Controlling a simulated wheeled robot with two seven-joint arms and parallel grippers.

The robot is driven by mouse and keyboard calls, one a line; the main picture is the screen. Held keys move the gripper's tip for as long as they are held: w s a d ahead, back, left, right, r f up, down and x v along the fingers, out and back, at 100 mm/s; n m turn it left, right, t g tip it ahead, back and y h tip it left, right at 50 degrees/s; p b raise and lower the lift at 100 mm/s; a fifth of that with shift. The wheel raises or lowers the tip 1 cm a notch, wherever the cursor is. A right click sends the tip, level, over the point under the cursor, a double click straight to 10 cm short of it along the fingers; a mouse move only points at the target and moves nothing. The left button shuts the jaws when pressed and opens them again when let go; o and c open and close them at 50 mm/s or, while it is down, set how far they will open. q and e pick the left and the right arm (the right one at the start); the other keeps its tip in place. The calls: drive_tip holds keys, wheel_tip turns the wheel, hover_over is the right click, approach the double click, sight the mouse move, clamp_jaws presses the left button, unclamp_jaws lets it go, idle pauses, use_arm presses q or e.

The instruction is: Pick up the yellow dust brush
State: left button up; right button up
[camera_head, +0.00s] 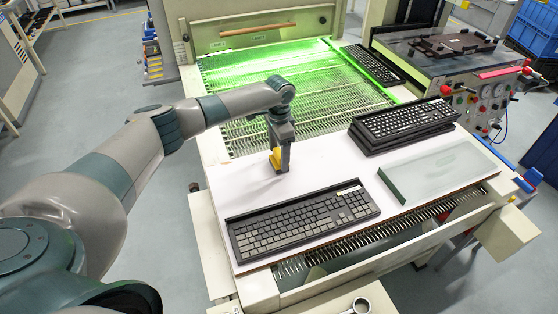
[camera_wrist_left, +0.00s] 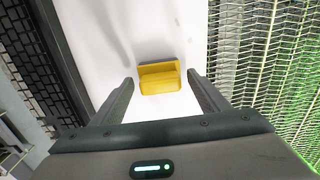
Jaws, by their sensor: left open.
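The yellow dust brush (camera_head: 275,158) is on the white board, partly hidden behind my left gripper in the head view. In the left wrist view the yellow brush (camera_wrist_left: 160,78) lies between and just beyond the fingertips, with white surface visible around it. My left gripper (camera_head: 281,165) points down over it and is open. In the left wrist view the two fingers of the gripper (camera_wrist_left: 160,82) stand apart on either side of the brush, with gaps on both sides. My right gripper is not in view.
A dark keyboard (camera_head: 300,221) lies in front on the white board (camera_head: 225,195). Stacked keyboards (camera_head: 405,122) and a pale glass-like block (camera_head: 435,172) sit to the right. A green-lit mesh conveyor (camera_head: 290,80) runs behind, carrying another keyboard (camera_head: 372,64).

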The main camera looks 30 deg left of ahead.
sight(279, 152)
use_arm(q)
drive_tip(key=c, duration=1.3)
drive_tip(key=shift+r, duration=0.1)
